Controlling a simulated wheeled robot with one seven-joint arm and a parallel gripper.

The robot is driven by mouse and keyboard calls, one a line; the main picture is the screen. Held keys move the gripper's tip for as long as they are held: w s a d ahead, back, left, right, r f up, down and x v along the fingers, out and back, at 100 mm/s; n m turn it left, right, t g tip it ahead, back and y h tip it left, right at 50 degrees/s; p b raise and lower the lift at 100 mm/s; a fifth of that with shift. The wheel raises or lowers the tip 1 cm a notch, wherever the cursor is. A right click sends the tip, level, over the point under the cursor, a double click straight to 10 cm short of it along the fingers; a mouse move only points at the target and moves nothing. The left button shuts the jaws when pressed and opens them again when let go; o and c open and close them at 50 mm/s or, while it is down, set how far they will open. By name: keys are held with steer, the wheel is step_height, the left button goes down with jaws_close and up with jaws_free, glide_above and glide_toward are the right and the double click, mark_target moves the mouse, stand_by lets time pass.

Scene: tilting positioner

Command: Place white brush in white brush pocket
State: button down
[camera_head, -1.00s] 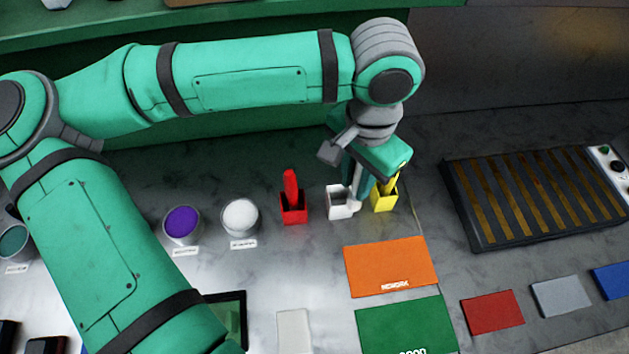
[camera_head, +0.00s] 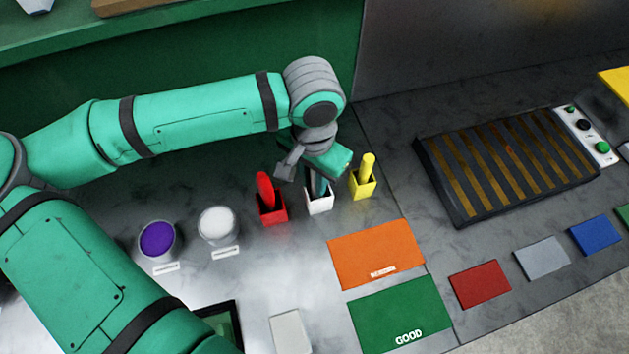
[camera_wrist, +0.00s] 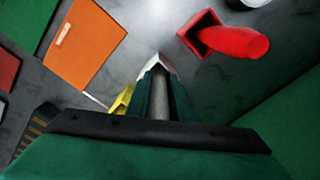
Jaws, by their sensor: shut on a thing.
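The white brush pocket (camera_head: 319,204) is a small open box between the red and yellow pockets. My gripper (camera_head: 317,187) points down directly over it, with the fingertips close to its mouth. In the wrist view, the fingers (camera_wrist: 157,100) are shut on the white brush (camera_wrist: 159,97), which shows as a shaded grey cylinder between them. The white pocket (camera_wrist: 155,62) shows just beyond the fingertips, partly covered by them. The brush's lower end is hidden, so I cannot tell whether it is inside the pocket or above it.
A red pocket with a red brush (camera_head: 265,190) stands close on the left. A yellow pocket with a yellow brush (camera_head: 367,165) stands close on the right. Orange (camera_head: 377,254) and green (camera_head: 400,315) mats lie in front. A slatted black unit (camera_head: 510,160) is further right.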

steer(key=shift+d+f, duration=0.1)
steer(key=shift+f, duration=0.55)
steer(key=c, duration=1.6)
jaws_free()
steer(key=shift+w+f, duration=0.1)
steer(key=shift+o, duration=0.2)
step_height(320, 180, up, 12)
steer(key=shift+r, duration=0.15)
